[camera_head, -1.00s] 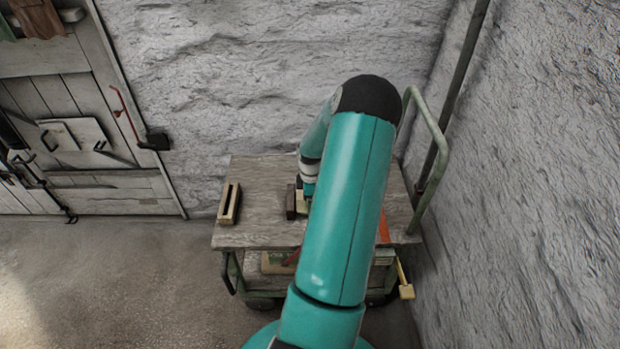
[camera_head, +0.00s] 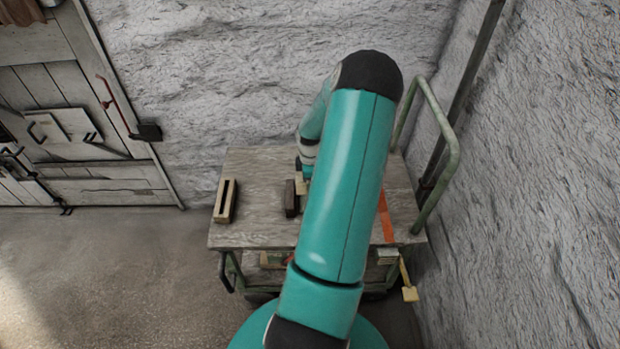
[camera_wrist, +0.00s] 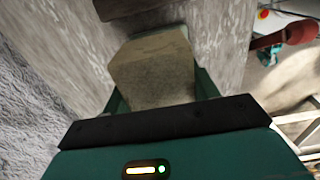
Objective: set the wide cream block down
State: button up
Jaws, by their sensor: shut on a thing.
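The wide cream block (camera_wrist: 155,72) is between the two fingers of my gripper (camera_wrist: 160,88) in the wrist view, and the gripper is shut on it. A small cream part of the block (camera_head: 301,186) shows in the head view, beside a dark brown block (camera_head: 291,198). My arm hides the rest of the gripper there. The block is over the wooden cart top (camera_head: 255,235). I cannot tell whether it touches the wood.
A wooden block with a dark slot (camera_head: 225,201) stands at the left of the cart top. An orange-red strip (camera_head: 385,218) lies on the right side. A green handle rail (camera_head: 447,150) rises at the right end. Bare wood lies between the slotted block and the dark block.

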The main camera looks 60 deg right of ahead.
jog(key=shift+a+r, duration=0.2)
jog(key=shift+d+f, duration=0.2)
jog(key=shift+a+f, duration=0.15)
jog(key=shift+f, duration=2.5)
jog(key=shift+f, duration=0.75)
jog(key=o, duration=1.7)
jog(key=shift+c, duration=0.2)
jog(key=shift+s, duration=0.1)
jog(key=shift+r, duration=0.1)
jog(key=shift+r, duration=1.9)
